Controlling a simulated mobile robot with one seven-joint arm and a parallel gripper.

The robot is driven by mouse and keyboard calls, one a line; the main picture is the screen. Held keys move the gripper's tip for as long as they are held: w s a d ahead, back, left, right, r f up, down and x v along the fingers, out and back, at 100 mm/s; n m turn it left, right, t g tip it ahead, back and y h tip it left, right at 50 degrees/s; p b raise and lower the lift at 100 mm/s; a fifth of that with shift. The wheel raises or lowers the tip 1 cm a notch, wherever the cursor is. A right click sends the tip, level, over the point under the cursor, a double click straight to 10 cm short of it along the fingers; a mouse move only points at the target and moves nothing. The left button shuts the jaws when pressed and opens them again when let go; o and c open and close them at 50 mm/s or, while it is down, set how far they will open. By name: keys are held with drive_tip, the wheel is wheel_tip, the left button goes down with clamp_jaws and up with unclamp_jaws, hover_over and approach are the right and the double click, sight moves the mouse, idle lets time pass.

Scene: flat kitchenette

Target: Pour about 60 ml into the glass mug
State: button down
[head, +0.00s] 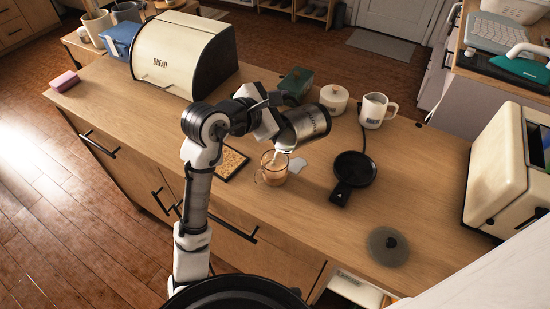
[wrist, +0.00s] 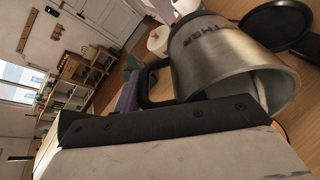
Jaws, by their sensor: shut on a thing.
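A steel kettle (head: 308,124) is held by my gripper (head: 272,104) above the counter, tilted with its mouth down to the left. In the wrist view the kettle (wrist: 225,60) lies on its side, and its black handle (wrist: 150,85) is at the jaws, which are partly hidden. The glass mug (head: 272,170) stands on the counter under the kettle's lower edge and holds a light brown liquid. A pale stream seems to run from the kettle into it. A pale puddle or patch (head: 299,166) lies on the counter right of the mug.
A black kettle base (head: 354,170) with a cord is right of the mug. A round lid (head: 388,246) lies nearer. A toaster (head: 500,165) stands at the right, a bread box (head: 180,55) at the left.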

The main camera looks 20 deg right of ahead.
drive_tip(key=shift+s+a+r+h, duration=0.1)
drive_tip(key=shift+a+r+h, duration=0.15)
drive_tip(key=shift+a+h, duration=0.2)
idle(0.8)
drive_tip(key=shift+d, duration=0.1)
drive_tip(key=shift+w+d+f+g+y+p, duration=0.15)
drive_tip(key=shift+d+f+g+y+p, duration=0.3)
drive_tip(key=shift+y, duration=0.5)
drive_tip(key=shift+w+d+f+g+y+p, duration=0.2)
drive_tip(key=shift+d+f+y+p, duration=0.3)
drive_tip(key=shift+f+y, duration=0.35)
drive_tip(key=shift+w+d+f+g+y+p, duration=0.1)
drive_tip(key=shift+d+f+g+y+p, duration=0.35)
drive_tip(key=shift+y, duration=0.6)
drive_tip(key=shift+d, duration=0.1)
